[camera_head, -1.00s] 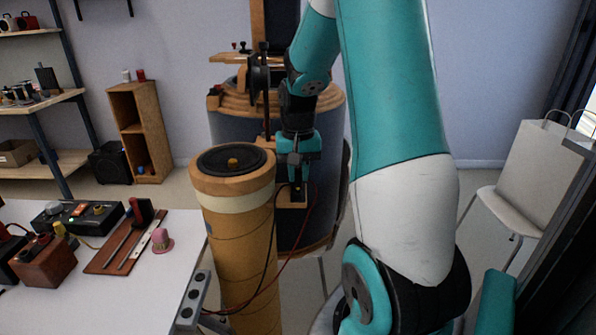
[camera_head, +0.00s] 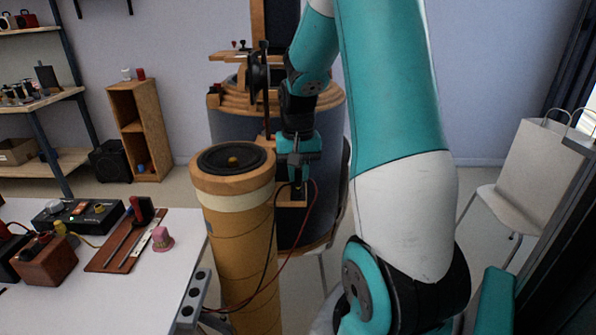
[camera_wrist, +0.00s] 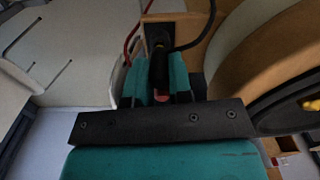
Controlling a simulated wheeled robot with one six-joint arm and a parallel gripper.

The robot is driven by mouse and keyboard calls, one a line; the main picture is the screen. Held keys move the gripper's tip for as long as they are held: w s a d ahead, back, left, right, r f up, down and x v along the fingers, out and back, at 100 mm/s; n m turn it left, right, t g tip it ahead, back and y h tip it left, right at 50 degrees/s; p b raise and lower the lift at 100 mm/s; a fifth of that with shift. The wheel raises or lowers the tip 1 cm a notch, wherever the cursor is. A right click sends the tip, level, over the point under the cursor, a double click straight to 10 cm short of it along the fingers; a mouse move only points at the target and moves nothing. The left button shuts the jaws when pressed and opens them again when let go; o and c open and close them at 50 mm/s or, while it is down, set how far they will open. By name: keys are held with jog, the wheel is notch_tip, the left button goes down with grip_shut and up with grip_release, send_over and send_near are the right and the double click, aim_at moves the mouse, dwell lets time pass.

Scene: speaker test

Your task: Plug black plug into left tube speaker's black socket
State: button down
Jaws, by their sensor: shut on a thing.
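The tube speaker (camera_head: 240,245) is a tall wooden cylinder with a cream band and a black cone on top, standing beside the white table. A small wooden panel (camera_head: 291,212) projects from its right side, with red and black cables hanging near it. My gripper (camera_head: 298,184) is just above this panel. In the wrist view my gripper (camera_wrist: 160,92) is shut on the black plug (camera_wrist: 159,68), whose black cable runs up and right. The plug's tip is at or close to the panel (camera_wrist: 178,32); I cannot tell whether it is inserted. The socket is hidden.
A white chair (camera_head: 510,207) is at right.

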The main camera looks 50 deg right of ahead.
jog(key=shift+f+b, duration=0.4)
jog(key=shift+f, duration=0.35)
jog(key=c, duration=1)
grip_release()
jog(key=shift+o, duration=0.2)
jog(key=shift+r, duration=0.15)
jog(key=shift+r+p, duration=3.7)
